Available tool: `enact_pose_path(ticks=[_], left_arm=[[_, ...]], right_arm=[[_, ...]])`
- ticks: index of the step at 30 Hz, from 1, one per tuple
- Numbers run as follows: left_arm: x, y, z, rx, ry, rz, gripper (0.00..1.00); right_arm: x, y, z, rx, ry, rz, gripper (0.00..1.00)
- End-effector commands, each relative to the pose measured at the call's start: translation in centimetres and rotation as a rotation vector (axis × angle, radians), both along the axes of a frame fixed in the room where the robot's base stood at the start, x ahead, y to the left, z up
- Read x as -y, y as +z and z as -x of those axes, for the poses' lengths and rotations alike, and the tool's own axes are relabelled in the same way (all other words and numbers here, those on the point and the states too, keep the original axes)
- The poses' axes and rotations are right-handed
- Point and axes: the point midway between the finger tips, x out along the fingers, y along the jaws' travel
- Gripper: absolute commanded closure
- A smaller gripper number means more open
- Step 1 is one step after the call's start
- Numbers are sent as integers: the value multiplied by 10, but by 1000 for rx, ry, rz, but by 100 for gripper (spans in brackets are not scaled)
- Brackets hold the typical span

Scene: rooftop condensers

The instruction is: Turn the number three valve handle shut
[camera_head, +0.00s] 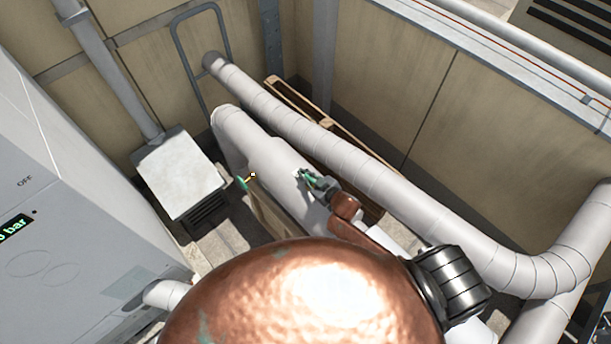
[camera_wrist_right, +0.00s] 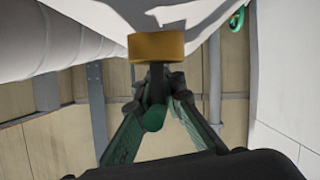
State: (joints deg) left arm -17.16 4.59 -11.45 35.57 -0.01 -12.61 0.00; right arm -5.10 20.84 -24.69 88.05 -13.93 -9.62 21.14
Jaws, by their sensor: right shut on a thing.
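My right gripper (camera_head: 309,181) is at the lagged white pipe in the middle of the head view. In the right wrist view its fingers (camera_wrist_right: 158,84) converge on a valve handle with a green rounded end (camera_wrist_right: 154,117) and a dark stem. The handle hangs from a brass valve body (camera_wrist_right: 156,46) under the white pipe. The fingers partly hide the handle. Another green handle (camera_head: 241,183) stands left of the gripper, beside a small brass part (camera_head: 252,175). A green handle also shows at the wrist view's top right (camera_wrist_right: 237,18). I can read no valve numbers. My left gripper is out of view.
A long white lagged pipe (camera_head: 300,130) runs behind the gripper. A wooden pallet (camera_head: 290,103) leans behind it. A grey box (camera_head: 180,172) and a large cabinet with a green display (camera_head: 15,227) stand at left. Beige wall panels enclose the back.

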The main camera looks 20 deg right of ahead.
Motion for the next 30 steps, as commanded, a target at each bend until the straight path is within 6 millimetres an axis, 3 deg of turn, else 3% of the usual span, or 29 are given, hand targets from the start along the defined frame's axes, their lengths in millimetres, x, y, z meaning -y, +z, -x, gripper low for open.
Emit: enact_pose_path(ticks=[14,20,30], left_arm=[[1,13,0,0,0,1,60],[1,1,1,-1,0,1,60],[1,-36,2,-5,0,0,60]], right_arm=[[-5,4,2,4,320,18,100],[-12,3,5,7,511,17,100],[-24,0,17,3,834,14,100]])
